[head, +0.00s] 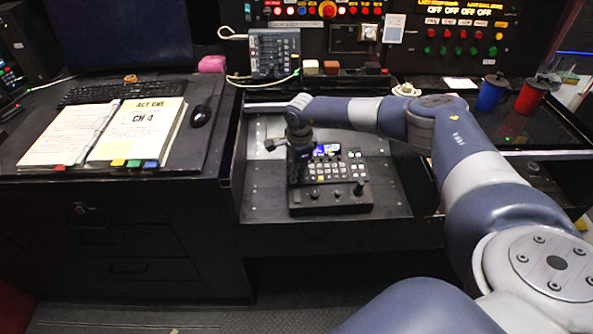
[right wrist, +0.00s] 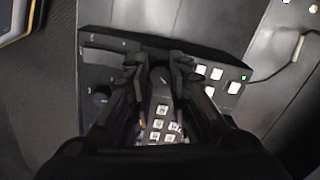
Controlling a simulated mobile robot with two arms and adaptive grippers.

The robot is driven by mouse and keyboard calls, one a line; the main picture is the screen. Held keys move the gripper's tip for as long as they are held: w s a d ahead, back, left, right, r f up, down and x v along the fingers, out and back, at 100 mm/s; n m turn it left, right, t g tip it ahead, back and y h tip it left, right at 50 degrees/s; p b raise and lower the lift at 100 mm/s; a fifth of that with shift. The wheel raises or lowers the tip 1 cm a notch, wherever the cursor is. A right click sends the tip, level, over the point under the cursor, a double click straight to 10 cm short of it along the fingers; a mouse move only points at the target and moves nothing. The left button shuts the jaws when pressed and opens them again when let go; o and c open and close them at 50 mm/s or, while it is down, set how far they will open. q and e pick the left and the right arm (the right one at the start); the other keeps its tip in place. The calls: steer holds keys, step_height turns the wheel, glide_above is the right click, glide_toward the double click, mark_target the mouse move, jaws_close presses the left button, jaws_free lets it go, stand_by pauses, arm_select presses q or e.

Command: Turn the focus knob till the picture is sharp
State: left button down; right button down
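A black control console (head: 332,201) with light keys, knobs and a small lit screen (head: 326,150) lies in the desk recess. The screen is too small to judge its sharpness. My right gripper (head: 300,150) points down over the console's left part. In the right wrist view, its two fingers (right wrist: 159,72) are apart, on either side of a dark round knob (right wrist: 160,80) with a light mark. I cannot tell whether they touch it. No label shows which knob is for focus. Another dark knob (right wrist: 100,96) is to the left. My left gripper is not in view.
An open script (head: 135,130), a keyboard (head: 120,90) and a mouse (head: 200,116) are on the left desk. A grey button box (head: 274,52) stands behind the console. Blue (head: 491,94) and red (head: 530,97) mugs stand at right. Bare panel surrounds the console.

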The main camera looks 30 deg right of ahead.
mark_target(299, 183)
steer(key=shift+m, duration=1.5)
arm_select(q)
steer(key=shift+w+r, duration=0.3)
arm_select(e)
steer(key=c, duration=1.7)
jaws_free()
steer(key=shift+r, duration=0.25)
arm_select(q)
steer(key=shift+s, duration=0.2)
arm_select(e)
steer(key=r, duration=0.3)
steer(key=s+r, duration=0.1)
steer(key=r, duration=0.7)
steer(key=shift+s+a+r, duration=0.15)
steer(key=shift+s+r, duration=0.1)
steer(key=shift+s, duration=0.1)
